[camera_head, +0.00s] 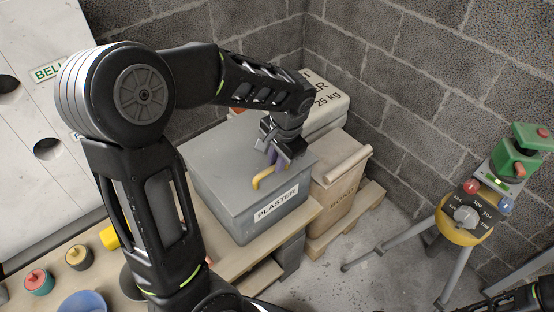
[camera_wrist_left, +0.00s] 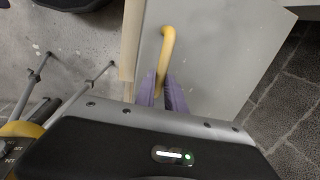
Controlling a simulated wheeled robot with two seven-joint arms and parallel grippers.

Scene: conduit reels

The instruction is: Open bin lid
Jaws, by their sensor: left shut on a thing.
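The grey bin (camera_head: 213,190) carries a white PLASTER label and stands on a wooden bench. Its flat grey lid (camera_head: 225,150) lies on top and looks closed. A yellow handle (camera_head: 264,179) sits on the lid near the front right edge. My left gripper (camera_head: 276,163) reaches down over the lid with its purple fingers shut on the handle. In the left wrist view the fingers (camera_wrist_left: 165,95) close around one end of the yellow handle (camera_wrist_left: 167,48), above the grey lid (camera_wrist_left: 215,60). The far part of the lid is partly hidden by my left arm. My right gripper is not seen.
A tripod device (camera_head: 466,215) stands at the right. Small coloured pots (camera_head: 79,257) and a blue bowl (camera_head: 83,303) are at the lower left.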

